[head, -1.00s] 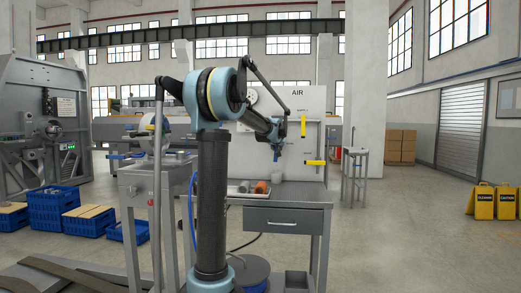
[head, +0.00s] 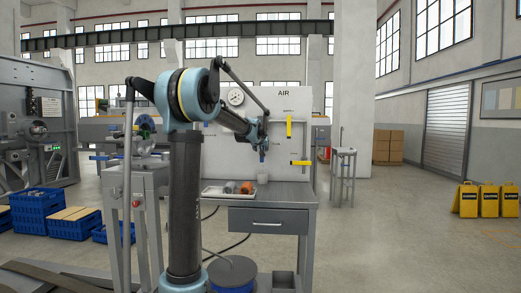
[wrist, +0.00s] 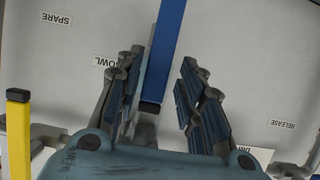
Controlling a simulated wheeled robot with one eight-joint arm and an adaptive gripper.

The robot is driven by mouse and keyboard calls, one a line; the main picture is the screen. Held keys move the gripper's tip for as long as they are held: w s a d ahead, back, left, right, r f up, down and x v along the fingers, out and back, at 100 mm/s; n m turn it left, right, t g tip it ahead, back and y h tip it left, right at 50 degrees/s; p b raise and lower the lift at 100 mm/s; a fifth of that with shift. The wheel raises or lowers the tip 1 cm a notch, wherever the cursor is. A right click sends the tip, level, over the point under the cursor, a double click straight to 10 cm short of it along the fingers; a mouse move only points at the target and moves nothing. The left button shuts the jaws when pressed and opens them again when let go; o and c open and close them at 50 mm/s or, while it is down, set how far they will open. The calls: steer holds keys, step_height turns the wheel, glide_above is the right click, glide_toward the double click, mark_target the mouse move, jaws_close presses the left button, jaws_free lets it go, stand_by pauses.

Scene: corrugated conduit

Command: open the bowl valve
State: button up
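A blue lever handle (wrist: 167,45) runs down between the fingers of my gripper (wrist: 158,100) in the wrist view. The fingers are spread, one on each side, and a gap shows at least on the right; contact on the left I cannot tell. A partly hidden label ending in "OWL" (wrist: 105,62) is just left of the handle. In the head view my gripper (head: 262,143) is at the white AIR panel (head: 220,150), with a bit of blue below it. The handle's pivot is not clear.
A yellow lever (head: 289,128) hangs upright right of my gripper; it also shows in the wrist view (wrist: 18,135). Another yellow lever (head: 301,163) lies level below it.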

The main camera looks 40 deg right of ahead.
steer(key=shift+d, duration=0.1)
steer(key=shift+s+r, duration=0.1)
steer(key=v, duration=1.1)
steer(key=shift+s+a, duration=0.25)
steer(key=shift+a, duration=0.1)
steer(key=shift+a, duration=0.1)
stand_by(0.4)
